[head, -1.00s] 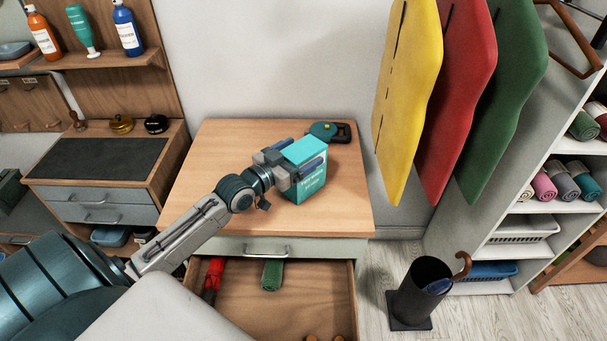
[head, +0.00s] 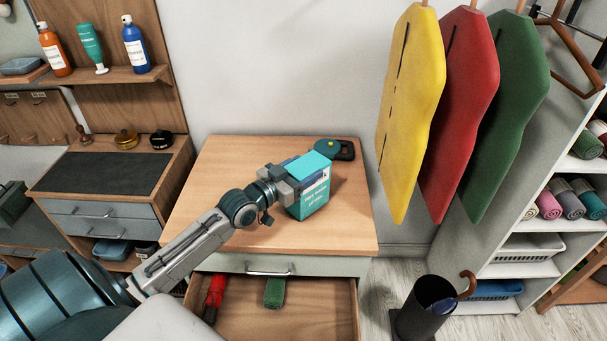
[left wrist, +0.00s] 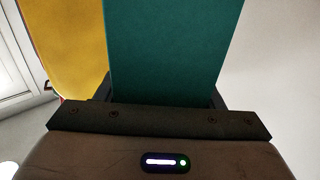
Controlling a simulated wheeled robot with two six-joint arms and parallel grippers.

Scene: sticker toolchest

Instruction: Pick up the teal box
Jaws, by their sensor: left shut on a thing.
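The teal box (head: 314,196) with white lettering is in the head view, at the middle of the wooden chest top (head: 225,208). My left gripper (head: 298,178) is shut on the box, one finger across its upper left side. In the left wrist view the teal box (left wrist: 170,50) fills the space between the fingers. The box looks slightly tilted. I cannot tell whether its bottom touches the chest top. My right gripper is not in view.
A dark tape measure (head: 340,150) lies behind the box. An open drawer (head: 290,315) below holds a red-handled tool (head: 215,291) and a green roll (head: 274,292). A dark umbrella stand (head: 427,310) is on the floor.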

